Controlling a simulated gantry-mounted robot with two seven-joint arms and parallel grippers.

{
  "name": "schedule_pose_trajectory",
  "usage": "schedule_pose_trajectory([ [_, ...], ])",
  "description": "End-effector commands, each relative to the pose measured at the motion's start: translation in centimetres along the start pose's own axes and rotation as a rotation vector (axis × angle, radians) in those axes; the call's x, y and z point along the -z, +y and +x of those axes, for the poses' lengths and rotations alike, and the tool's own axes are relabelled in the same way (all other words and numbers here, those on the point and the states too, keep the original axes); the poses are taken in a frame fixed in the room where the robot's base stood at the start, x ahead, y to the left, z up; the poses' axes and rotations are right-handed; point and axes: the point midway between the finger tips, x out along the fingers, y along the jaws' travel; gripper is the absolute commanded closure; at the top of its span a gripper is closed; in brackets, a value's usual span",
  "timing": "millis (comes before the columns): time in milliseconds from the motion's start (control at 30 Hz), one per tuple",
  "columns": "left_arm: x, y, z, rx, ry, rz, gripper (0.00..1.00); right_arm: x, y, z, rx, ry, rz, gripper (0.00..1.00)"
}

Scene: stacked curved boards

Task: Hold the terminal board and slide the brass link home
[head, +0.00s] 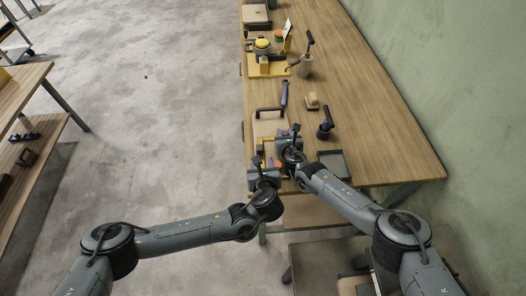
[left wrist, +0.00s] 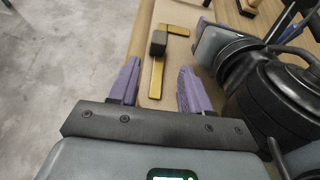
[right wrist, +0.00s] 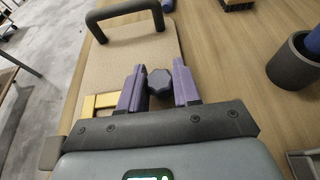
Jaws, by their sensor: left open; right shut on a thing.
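The terminal board (head: 268,128) is a tan board with a black handle (right wrist: 128,20), lying near the table's left edge. A dark grey block (left wrist: 158,43) stands at the far end of this strip, beside a crosswise brass strip (left wrist: 175,30). I cannot tell which brass piece is the link. In the head view my wrists partly hide the board's near end.
To the right of the board stand a dark cup with a blue-handled tool (head: 325,130), a tan-brown brush (head: 312,102) and a grey tray (head: 336,164). A yellow-based fixture (head: 268,68) stands farther back. The right side of the table is clear.

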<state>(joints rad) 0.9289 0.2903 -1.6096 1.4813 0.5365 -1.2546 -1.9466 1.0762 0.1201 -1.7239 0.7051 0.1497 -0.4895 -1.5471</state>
Motion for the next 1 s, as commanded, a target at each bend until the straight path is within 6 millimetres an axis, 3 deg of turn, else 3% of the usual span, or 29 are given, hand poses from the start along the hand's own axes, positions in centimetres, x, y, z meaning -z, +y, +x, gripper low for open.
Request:
schedule_pose_trajectory([
  [267,-0.5,0.2,2.0,-0.007,-0.017,0.032,0.52,0.1,0.0,0.0,0.001,0.001,-0.001,1.00],
  [700,-0.6,0.3,7.2,-0.007,-0.016,0.031,0.52,0.1,0.0,0.0,0.000,0.001,0.000,1.00],
  [1000,-0.6,0.3,9.1,-0.006,-0.016,0.030,0.52,0.0,0.0,0.0,0.000,0.001,0.000,1.00],
])
